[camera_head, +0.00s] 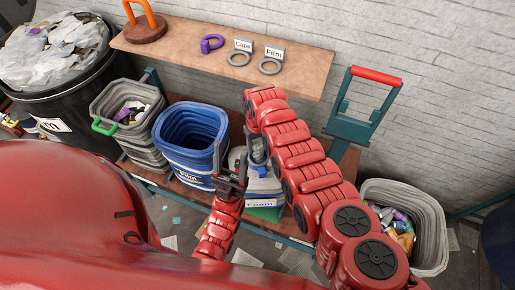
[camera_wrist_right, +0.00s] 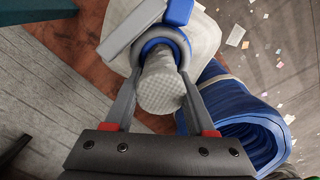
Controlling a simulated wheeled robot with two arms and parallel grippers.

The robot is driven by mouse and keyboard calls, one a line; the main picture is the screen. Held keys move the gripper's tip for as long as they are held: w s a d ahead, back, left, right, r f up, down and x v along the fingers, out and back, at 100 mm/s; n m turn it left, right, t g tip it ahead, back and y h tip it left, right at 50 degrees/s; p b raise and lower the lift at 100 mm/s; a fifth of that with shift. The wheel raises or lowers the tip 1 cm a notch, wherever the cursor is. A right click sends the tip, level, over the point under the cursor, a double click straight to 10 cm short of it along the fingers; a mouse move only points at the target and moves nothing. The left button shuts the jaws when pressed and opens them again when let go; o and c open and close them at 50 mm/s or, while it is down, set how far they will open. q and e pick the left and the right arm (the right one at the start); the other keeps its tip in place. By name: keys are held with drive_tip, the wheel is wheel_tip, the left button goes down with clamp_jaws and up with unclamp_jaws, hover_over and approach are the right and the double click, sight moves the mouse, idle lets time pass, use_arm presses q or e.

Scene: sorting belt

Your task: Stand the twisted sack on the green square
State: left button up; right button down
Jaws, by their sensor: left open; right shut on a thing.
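The pale twisted sack (camera_head: 266,186) is upright in the head view, with a blue band and a label that reads Foam. In the right wrist view its grey twisted neck (camera_wrist_right: 160,85) rises through a blue collar (camera_wrist_right: 163,42). My right gripper (camera_wrist_right: 158,70) is shut on the neck, from above. A green patch, the green square (camera_head: 268,213), shows just below the sack's front edge; most of it is hidden. I cannot tell whether the sack's base rests on it. My left gripper (camera_head: 230,177) is open, just left of the sack and in front of the blue bin.
The blue bin (camera_head: 190,135) stands close to the sack's left; it also shows in the right wrist view (camera_wrist_right: 245,115). A grey bin (camera_head: 125,105) stands further left, another grey bin (camera_head: 432,225) at right. A wooden shelf (camera_head: 215,50) with rings runs above, behind my right arm.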

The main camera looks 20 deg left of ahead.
drive_tip(key=shift+r, duration=0.1)
drive_tip(key=shift+c, duration=1.2)
unclamp_jaws()
drive_tip(key=shift+r, duration=0.8)
wheel_tip(320, 180, up, 7)
drive_tip(key=b, duration=0.2)
drive_tip(key=shift+b, duration=0.35)
wheel_tip(320, 180, up, 2)
drive_tip(key=shift+r+p, duration=0.1)
drive_tip(key=shift+p, duration=0.45)
drive_tip(key=shift+r, duration=0.6)
